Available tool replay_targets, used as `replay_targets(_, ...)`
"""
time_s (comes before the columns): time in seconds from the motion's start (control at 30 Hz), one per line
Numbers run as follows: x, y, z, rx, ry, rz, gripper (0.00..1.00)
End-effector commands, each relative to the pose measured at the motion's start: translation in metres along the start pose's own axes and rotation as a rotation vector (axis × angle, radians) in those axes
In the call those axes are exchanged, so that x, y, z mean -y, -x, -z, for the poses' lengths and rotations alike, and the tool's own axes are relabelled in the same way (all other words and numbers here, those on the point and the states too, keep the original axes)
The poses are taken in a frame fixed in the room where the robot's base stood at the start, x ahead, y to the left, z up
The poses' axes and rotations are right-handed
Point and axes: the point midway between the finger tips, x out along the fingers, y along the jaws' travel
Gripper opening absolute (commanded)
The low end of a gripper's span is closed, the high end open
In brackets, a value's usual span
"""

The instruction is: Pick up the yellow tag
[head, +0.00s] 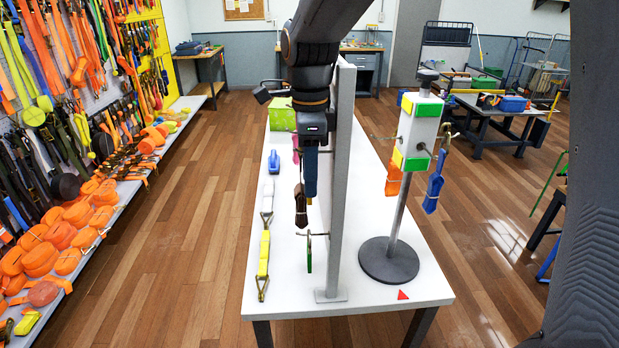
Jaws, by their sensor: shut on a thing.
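My gripper (311,140) is at the end of the dark arm that comes down from the top, on the left side of the upright grey panel. It is shut on a narrow blue piece (311,175) that hangs straight down below it; its fingertips are hard to make out. A yellow strap (264,255) with metal ends lies on the white table, to the lower left of my gripper and apart from it. I cannot tell whether this strap is the yellow tag. No other clear yellow tag shows near my gripper.
The grey panel (341,180) stands on the white table (375,300). A dark brown strap (300,205) hangs close below my gripper. Right of the panel, a stand (389,262) carries a block with hanging orange (394,181) and blue (434,190) straps. A strap wall fills the left.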

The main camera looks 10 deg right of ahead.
Motion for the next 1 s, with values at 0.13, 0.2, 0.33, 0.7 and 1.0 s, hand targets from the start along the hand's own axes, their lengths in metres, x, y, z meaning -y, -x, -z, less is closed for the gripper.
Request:
replay_targets(0.13,0.001,0.009,0.0,0.001,0.0,0.003,0.14)
replay_targets(0.2,0.001,0.016,0.0,0.001,0.0,0.005,0.14)
replay_targets(0.33,0.002,0.033,-0.001,0.002,0.001,0.005,0.14)
replay_targets(0.7,0.001,0.029,-0.094,0.001,0.008,0.001,0.14)
replay_targets(1.0,0.0,0.03,-0.159,0.001,0.003,0.001,0.14)
